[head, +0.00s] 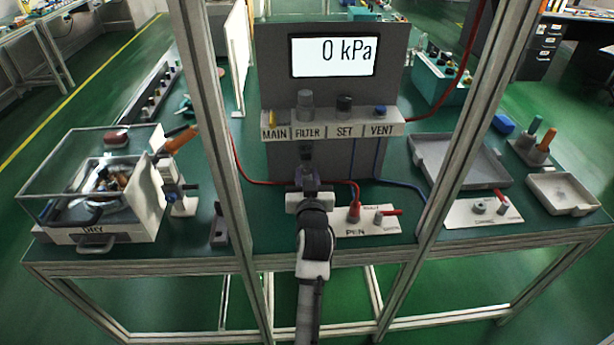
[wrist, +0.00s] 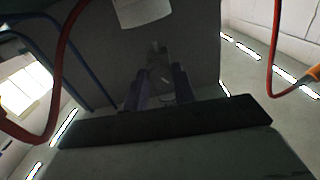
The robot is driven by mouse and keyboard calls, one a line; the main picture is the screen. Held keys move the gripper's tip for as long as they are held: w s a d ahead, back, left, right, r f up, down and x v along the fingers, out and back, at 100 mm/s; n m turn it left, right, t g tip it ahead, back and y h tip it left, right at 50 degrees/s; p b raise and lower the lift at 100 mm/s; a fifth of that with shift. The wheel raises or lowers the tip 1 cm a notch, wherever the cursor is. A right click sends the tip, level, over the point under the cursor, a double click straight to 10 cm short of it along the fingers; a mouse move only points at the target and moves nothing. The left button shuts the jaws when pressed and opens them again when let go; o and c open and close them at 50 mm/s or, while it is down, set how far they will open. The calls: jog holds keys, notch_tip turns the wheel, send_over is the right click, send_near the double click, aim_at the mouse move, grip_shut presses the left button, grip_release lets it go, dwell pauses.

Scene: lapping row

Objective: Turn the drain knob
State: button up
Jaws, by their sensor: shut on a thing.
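The grey panel (head: 282,73) has a screen reading 0 kPa and a white ledge (head: 393,128) labelled MAIN, FILTER, SET and VENT. The grey filter cap (head: 305,99) stands on the ledge above the FILTER label. My gripper (head: 306,168) is below that label, in front of the panel. In the wrist view my gripper (wrist: 160,88) has its two fingers closed around the lower part of a pale, narrow piece (wrist: 157,60), which appears to be the drain knob under the filter. The fingers hide much of it, and its turn angle cannot be read.
Frame posts (head: 222,150) and (head: 460,150) stand on both sides. A DRY box (head: 97,236) is at left, and an empty tray (head: 455,150) at right.

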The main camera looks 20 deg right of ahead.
jog(key=m+p, duration=0.1)
jog(key=m, duration=0.2)
jog(key=shift+m+p, duration=1.05)
jog(key=shift+m, duration=0.95)
jog(key=o, duration=1)
jog(key=shift+s, duration=0.1)
